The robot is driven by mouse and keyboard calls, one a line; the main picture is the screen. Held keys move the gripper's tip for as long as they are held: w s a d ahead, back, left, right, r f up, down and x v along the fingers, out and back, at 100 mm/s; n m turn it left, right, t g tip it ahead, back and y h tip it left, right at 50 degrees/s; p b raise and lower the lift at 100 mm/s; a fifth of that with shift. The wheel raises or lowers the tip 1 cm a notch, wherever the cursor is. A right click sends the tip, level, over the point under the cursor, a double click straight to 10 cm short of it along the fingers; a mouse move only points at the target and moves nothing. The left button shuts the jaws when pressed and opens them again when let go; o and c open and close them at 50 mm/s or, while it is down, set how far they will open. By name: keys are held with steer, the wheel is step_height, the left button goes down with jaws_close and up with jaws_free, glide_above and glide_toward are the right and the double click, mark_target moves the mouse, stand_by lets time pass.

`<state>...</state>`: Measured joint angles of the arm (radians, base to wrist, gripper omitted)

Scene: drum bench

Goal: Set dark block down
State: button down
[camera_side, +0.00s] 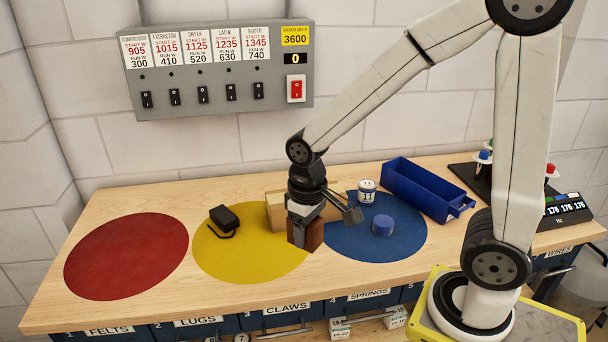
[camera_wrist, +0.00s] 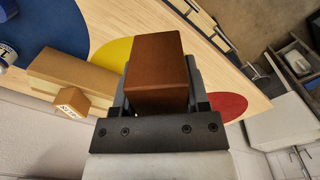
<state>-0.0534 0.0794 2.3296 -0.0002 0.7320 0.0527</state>
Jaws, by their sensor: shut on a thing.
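The dark block is a reddish-brown block with flat faces. It shows in the side view (camera_side: 315,236) and fills the middle of the wrist view (camera_wrist: 160,62). My gripper (camera_side: 303,232) points down and is shut on it, with a finger on either side in the wrist view (camera_wrist: 160,98). The block hangs low over the bench where the yellow disc (camera_side: 238,262) and blue disc (camera_side: 405,248) come close together. I cannot tell whether its underside touches the surface.
A tan block (camera_side: 275,212) stands just behind my gripper. A black object with a loop (camera_side: 224,217) lies on the yellow disc. A blue cylinder (camera_side: 382,227) and white jar (camera_side: 367,196) stand on the blue disc; a blue bin (camera_side: 425,188) is behind. The red disc (camera_side: 125,258) is clear.

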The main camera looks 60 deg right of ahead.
steer(key=shift+f, duration=1.65)
steer(key=shift+w, duration=0.1)
steer(key=w+f, duration=0.4)
steer(key=w, duration=0.5)
glide_above(258, 271)
steer(key=shift+s+f, duration=0.15)
steer(key=shift+f, duration=1.2)
steer(key=shift+s+f, duration=0.1)
steer(key=shift+f, duration=1.25)
steer(key=shift+w+f, duration=0.25)
steer(key=shift+f, duration=1.6)
steer(key=shift+f, duration=0.15)
